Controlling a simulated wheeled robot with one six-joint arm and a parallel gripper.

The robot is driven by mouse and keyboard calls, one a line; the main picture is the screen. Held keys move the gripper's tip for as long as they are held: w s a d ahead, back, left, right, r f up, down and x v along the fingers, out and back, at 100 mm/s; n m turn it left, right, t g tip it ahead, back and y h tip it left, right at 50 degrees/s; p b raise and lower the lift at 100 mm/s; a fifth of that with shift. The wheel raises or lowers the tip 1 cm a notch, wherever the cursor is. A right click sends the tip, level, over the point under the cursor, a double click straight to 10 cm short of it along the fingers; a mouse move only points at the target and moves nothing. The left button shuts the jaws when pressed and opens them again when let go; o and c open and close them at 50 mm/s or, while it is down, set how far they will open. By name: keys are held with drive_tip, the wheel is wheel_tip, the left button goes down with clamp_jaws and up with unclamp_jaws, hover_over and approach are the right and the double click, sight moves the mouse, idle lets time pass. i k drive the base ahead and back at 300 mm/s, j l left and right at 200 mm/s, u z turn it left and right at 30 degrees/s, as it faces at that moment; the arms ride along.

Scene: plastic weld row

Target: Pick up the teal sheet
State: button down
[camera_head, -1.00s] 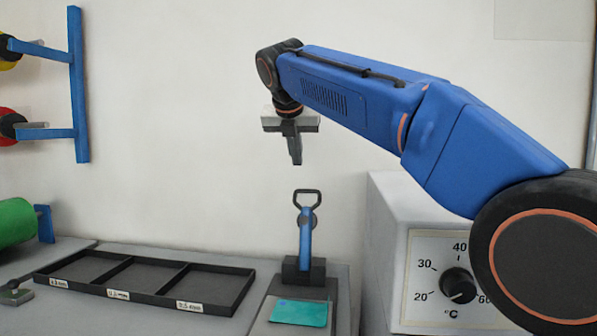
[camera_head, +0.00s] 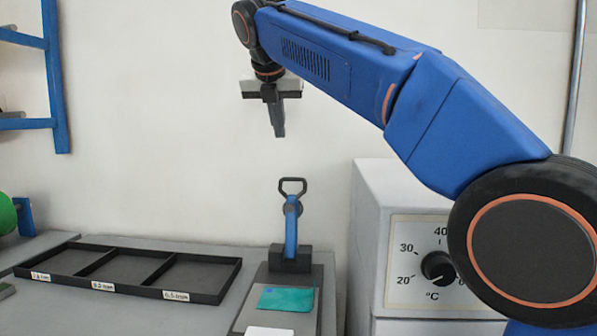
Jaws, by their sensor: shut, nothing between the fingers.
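The teal sheet (camera_head: 286,299) lies flat on the grey base plate (camera_head: 305,327) of a small device, in front of its black block. My gripper (camera_head: 279,133) points straight down, high above and behind the sheet in the picture, and well apart from it. Its fingers are shut with nothing between them. A white piece (camera_head: 269,331) shows partly at the bottom edge of the picture, just in front of the teal sheet; the rest of it is cut off.
A blue lever with a black loop handle (camera_head: 291,212) stands upright behind the sheet. A black three-compartment tray (camera_head: 211,297) lies to the left. A white box with a temperature dial (camera_head: 437,267) stands to the right. A blue rack (camera_head: 53,90) is at the far left.

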sight(271, 297)
drive_tip(key=k, duration=1)
